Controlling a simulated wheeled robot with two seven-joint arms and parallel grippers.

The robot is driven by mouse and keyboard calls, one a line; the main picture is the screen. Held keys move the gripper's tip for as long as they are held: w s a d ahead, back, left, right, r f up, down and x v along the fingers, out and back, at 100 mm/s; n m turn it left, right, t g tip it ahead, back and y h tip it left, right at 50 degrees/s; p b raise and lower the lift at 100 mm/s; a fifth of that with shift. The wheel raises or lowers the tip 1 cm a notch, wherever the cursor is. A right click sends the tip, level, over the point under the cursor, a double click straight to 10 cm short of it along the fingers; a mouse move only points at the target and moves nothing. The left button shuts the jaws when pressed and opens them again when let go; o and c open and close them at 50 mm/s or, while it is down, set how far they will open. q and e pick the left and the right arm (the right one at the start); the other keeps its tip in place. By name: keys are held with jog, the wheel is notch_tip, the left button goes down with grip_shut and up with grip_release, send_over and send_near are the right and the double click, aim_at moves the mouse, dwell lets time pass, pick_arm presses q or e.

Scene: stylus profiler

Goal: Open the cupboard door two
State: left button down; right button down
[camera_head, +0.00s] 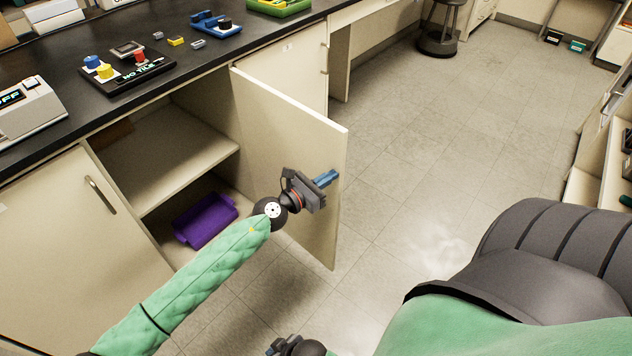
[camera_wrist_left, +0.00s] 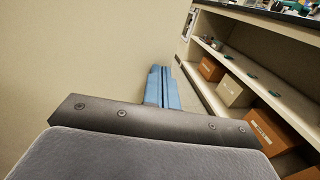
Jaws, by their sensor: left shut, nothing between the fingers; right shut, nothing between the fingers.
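The cream cupboard door (camera_head: 285,140) stands swung out from the counter front, hinged on the right of its opening, inner face showing. Its outer face and handle are hidden. My left gripper (camera_head: 327,178) is in front of the inner face, near the door's free edge, with its blue fingers shut and empty. I cannot tell whether it touches the door. In the left wrist view its fingers (camera_wrist_left: 161,88) are together, beside a plain cream surface (camera_wrist_left: 70,50). My right gripper (camera_head: 283,346) is shut, mostly cut off at the bottom edge.
Inside the open cupboard are a shelf (camera_head: 165,165) and a purple tray (camera_head: 206,221). A closed door with a handle (camera_head: 100,194) is at the left. The black countertop (camera_head: 190,65) carries devices and small blocks. The tiled floor right of the door is clear. Shelves with boxes (camera_wrist_left: 234,91) stand opposite.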

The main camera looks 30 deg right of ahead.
aim_at(339, 169)
pick_arm(q)
jog(key=shift+w+d, duration=0.25)
jog(key=shift+d, duration=0.9)
jog(key=shift+w+d, duration=0.2)
jog(key=shift+d, duration=0.95)
pick_arm(e)
jog(key=shift+s+f, duration=0.15)
jog(key=shift+f, duration=0.4)
